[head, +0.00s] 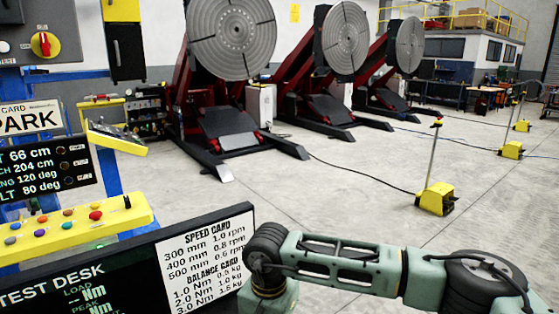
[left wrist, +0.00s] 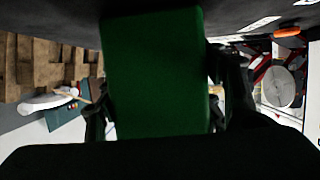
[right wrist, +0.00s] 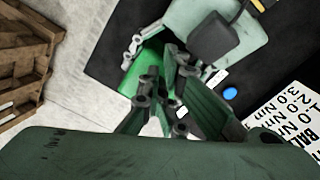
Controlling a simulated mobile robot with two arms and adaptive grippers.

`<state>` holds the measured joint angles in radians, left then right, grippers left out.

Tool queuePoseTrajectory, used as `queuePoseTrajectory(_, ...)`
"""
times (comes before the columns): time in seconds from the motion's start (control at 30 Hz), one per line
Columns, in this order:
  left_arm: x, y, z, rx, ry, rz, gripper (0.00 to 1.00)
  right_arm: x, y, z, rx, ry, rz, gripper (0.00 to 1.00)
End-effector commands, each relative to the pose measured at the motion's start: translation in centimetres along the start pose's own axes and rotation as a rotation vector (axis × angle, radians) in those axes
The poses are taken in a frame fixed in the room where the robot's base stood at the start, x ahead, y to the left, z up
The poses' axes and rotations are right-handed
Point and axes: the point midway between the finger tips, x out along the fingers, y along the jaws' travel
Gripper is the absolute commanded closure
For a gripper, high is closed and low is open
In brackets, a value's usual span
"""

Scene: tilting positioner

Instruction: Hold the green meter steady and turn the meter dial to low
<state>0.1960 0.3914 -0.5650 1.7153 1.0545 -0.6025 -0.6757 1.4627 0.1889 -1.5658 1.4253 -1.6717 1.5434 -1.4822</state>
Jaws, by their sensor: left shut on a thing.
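The green meter (left wrist: 153,75) fills the middle of the left wrist view as a dark green block. My left gripper (left wrist: 165,115) is shut on it, with a dark finger on each side. In the right wrist view a bright green part (right wrist: 135,76), probably the meter, shows beyond my right gripper (right wrist: 162,75). The right fingertips are close together near it; whether they touch it or hold anything I cannot tell. The meter dial is not visible in any view. In the head view neither gripper shows.
The black test desk display (head: 90,285) with a white speed and balance card (head: 207,255) stands at the front left of the head view. A yellow button panel (head: 75,225) is behind it. Wooden pallets (right wrist: 25,55) are at the left of the right wrist view. Open floor lies beyond.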

Motion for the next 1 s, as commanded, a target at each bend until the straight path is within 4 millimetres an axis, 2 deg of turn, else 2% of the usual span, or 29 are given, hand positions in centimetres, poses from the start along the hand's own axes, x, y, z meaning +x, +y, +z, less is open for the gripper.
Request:
queuePoseTrajectory(0.33,0.0,0.2,0.1,-0.001,-0.002,0.004,0.76,-0.8,-0.3,0.6,-0.002,0.004,-0.005,1.00)
queuePoseTrajectory(0.8,0.0,0.1,0.1,-0.001,-0.003,0.001,0.76,-5.9,-0.3,0.7,-0.003,0.002,-0.006,1.00)
queuePoseTrajectory(1.0,0.0,0.0,0.1,-0.001,-0.003,0.000,0.76,-6.2,-0.3,0.7,-0.003,0.000,-0.004,1.00)
